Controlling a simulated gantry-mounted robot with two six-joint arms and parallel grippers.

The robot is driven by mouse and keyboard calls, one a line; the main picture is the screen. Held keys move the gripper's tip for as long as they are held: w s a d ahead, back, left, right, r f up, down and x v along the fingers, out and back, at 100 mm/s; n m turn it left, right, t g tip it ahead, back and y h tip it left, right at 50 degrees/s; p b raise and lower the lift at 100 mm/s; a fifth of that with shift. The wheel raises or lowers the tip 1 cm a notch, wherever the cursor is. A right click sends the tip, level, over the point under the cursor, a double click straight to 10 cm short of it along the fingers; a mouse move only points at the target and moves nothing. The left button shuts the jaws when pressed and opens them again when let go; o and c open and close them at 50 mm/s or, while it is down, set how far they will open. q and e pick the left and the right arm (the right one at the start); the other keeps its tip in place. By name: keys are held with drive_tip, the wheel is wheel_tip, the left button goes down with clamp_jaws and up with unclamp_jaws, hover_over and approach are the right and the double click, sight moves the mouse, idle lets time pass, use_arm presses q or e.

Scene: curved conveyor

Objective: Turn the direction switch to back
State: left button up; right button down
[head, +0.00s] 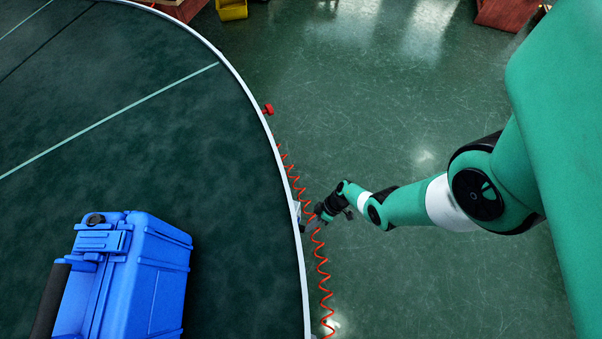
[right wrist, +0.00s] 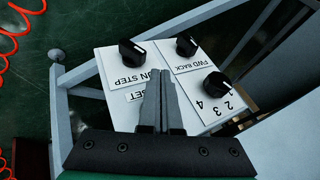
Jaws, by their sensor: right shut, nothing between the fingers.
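In the right wrist view, the direction switch (right wrist: 186,46) is a black knob beside a white label reading FWD BACK (right wrist: 202,65), which appears inverted. I cannot tell for sure which word it points at. My right gripper (right wrist: 160,84) is shut and empty, its fingertips together over the white panel (right wrist: 118,63), below and left of the direction switch in the picture and apart from it. In the head view my right gripper (head: 315,217) is at the conveyor's outer edge; the switch is too small to make out there. My left gripper is not in view.
Two other black knobs flank the direction switch: the RUN STEP knob (right wrist: 131,52) and a numbered knob (right wrist: 217,85). A red coiled cable (head: 321,265) hangs along the conveyor's white rim (head: 262,113). A blue case (head: 150,270) sits on the belt.

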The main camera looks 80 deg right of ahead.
use_arm(q)
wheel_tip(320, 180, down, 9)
drive_tip(key=b, duration=0.9)
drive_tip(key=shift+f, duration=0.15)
use_arm(e)
drive_tip(key=w+a+f+n, duration=0.1)
drive_tip(key=w+a+f, duration=0.2)
drive_tip(key=a+f, duration=0.4)
drive_tip(key=shift+w+f, duration=0.35)
drive_tip(key=shift+f, duration=0.3)
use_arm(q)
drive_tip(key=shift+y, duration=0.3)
